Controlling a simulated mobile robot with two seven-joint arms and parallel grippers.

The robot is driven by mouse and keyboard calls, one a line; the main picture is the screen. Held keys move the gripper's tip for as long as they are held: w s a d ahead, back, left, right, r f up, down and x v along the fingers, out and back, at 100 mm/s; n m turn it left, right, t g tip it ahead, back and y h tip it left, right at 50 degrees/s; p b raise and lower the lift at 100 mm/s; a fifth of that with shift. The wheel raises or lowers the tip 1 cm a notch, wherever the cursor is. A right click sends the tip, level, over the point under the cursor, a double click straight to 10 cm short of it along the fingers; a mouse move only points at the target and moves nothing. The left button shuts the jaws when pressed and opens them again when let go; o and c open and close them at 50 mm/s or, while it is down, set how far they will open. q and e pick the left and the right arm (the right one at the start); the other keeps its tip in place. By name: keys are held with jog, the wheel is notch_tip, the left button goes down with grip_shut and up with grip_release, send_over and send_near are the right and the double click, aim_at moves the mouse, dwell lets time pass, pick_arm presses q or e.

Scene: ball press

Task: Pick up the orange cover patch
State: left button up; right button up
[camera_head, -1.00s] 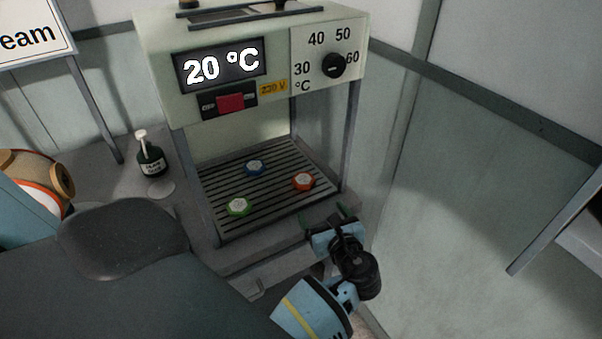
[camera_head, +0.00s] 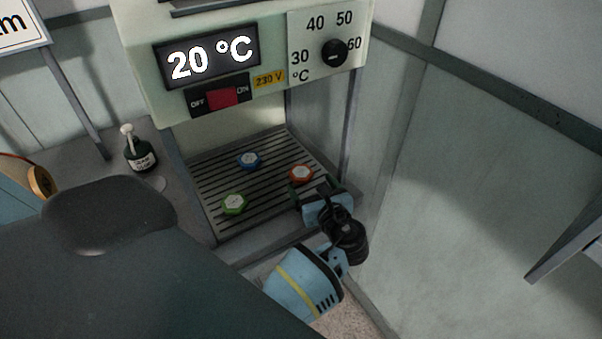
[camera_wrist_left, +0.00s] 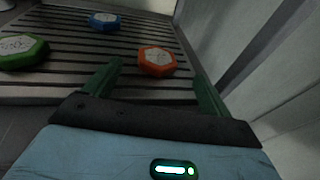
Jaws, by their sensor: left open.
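The orange cover patch (camera_head: 301,173) lies on the slatted rack inside the machine, at the right of the three patches. It is a small orange piece with a pale top, and it also shows in the left wrist view (camera_wrist_left: 157,61). My left gripper (camera_head: 315,190) is just in front of it, low over the rack's front edge. In the left wrist view the two green fingers (camera_wrist_left: 158,82) are open and apart, and the orange patch sits just beyond their tips, between their lines. Nothing is between the fingers. My right gripper is not in view.
A blue patch (camera_head: 249,160) and a green patch (camera_head: 234,204) lie on the same rack (camera_head: 270,190). The machine's post stands close at the right of my gripper. A dark bottle (camera_head: 139,155) stands left of the machine. The heater panel (camera_head: 220,75) overhangs the rack.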

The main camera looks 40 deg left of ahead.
aim_at(303, 175)
pick_arm(q)
jog(key=shift+x, duration=2.6)
jog(key=shift+s+f, duration=0.1)
jog(key=shift+s, duration=0.05)
jog(key=c, duration=1)
